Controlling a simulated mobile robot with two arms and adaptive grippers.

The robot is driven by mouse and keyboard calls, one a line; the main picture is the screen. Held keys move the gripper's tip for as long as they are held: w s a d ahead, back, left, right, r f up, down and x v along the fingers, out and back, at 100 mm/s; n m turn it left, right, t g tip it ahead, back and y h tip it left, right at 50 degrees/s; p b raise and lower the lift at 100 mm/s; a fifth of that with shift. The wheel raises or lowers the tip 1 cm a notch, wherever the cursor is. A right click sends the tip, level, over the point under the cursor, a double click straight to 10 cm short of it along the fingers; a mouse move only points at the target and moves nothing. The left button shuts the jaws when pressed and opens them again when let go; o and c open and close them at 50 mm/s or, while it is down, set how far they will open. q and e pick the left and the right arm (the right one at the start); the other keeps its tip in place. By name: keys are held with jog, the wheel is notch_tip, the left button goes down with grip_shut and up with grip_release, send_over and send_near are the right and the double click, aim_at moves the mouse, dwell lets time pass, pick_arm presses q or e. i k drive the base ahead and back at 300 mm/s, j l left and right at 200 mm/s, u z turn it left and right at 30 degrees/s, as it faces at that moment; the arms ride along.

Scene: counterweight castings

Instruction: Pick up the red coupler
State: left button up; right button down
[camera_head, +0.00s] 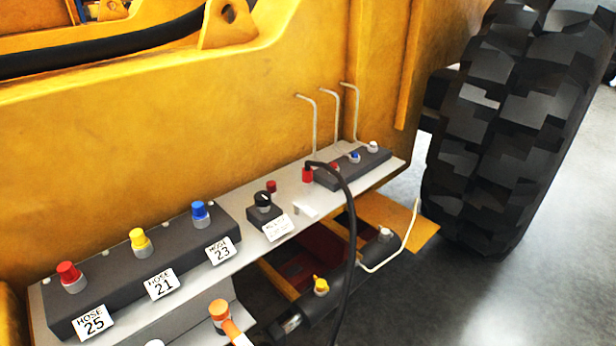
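Several red fittings show, and I cannot tell for sure which is the red coupler. A red fitting (307,174) sits at the upper end of a black hose (350,215), on the grey shelf by the right block. A small red cap (272,187) stands on the shelf just left of it. A larger red cap (68,271) sits on a silver port of the left dark block, behind the "HOSE 25" label (93,322). Another small red piece on the right block is partly hidden by the hose. Neither of my grippers is in view.
The grey shelf (305,212) runs along the yellow machine body (150,140). Yellow (139,240) and blue (200,212) caps stand on the left block. Thin bent rods (336,115) rise behind the right block. A large tyre (510,130) stands at right.

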aim_at(307, 172)
jog(key=i+l+u, duration=0.1)
jog(key=l, duration=0.2)
jog(key=i+l+u, duration=0.25)
jog(key=l, duration=0.4)
jog(key=i+l+u, duration=0.25)
jog(key=l, duration=0.45)
jog(key=i, duration=0.1)
